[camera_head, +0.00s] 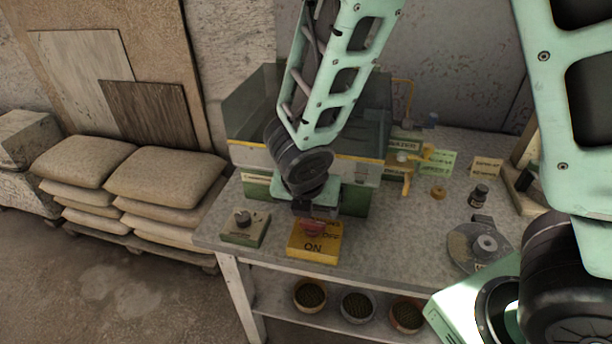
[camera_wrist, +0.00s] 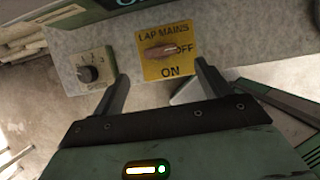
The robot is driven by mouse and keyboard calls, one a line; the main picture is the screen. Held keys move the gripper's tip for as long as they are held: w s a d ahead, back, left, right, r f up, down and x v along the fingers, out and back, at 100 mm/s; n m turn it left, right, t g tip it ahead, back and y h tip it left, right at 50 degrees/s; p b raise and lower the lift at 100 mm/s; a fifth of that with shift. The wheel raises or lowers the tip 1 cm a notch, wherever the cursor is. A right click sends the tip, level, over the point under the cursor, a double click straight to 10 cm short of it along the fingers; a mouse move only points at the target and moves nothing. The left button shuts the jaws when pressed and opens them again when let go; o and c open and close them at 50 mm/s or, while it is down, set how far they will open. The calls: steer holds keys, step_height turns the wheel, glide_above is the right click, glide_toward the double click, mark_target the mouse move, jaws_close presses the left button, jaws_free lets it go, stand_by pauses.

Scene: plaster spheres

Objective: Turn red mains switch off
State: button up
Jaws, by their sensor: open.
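The mains switch is a yellow box (camera_head: 312,251) near the front of the bench. In the wrist view its yellow face (camera_wrist: 150,70) reads LAP MAINS at the top, OFF at the right and ON at the bottom. Its red handle (camera_head: 312,228) is partly hidden by my gripper in the head view. In the wrist view the handle (camera_wrist: 160,51) lies roughly left to right, with its right end beside OFF. My gripper (camera_wrist: 162,68) is open and empty, its fingers apart on either side of the lower part of the yellow face. I see no contact with the handle.
A green box with a dark knob (camera_head: 243,222) stands left of the switch. A machine with a clear guard (camera_head: 250,110) stands behind. A grey disc part (camera_head: 480,245) and a small dark bottle (camera_head: 479,195) are on the right. Several bowls sit on the lower shelf.

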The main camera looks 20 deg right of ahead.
steer(key=p+v, duration=0.2)
steer(key=v, duration=0.7)
steer(key=shift+r, duration=0.15)
steer(key=s+a+r+m+g+y, duration=0.1)
steer(key=s+r+m, duration=0.1)
steer(key=s+m, duration=0.5)
steer(key=s+a+r+m+g+y, duration=0.1)
steer(key=s+r+m+g+y, duration=0.1)
steer(key=s+m, duration=0.6)
steer(key=m, duration=0.6)
steer(key=shift+a+r+g, duration=0.15)
steer(key=shift+r+g, duration=0.15)
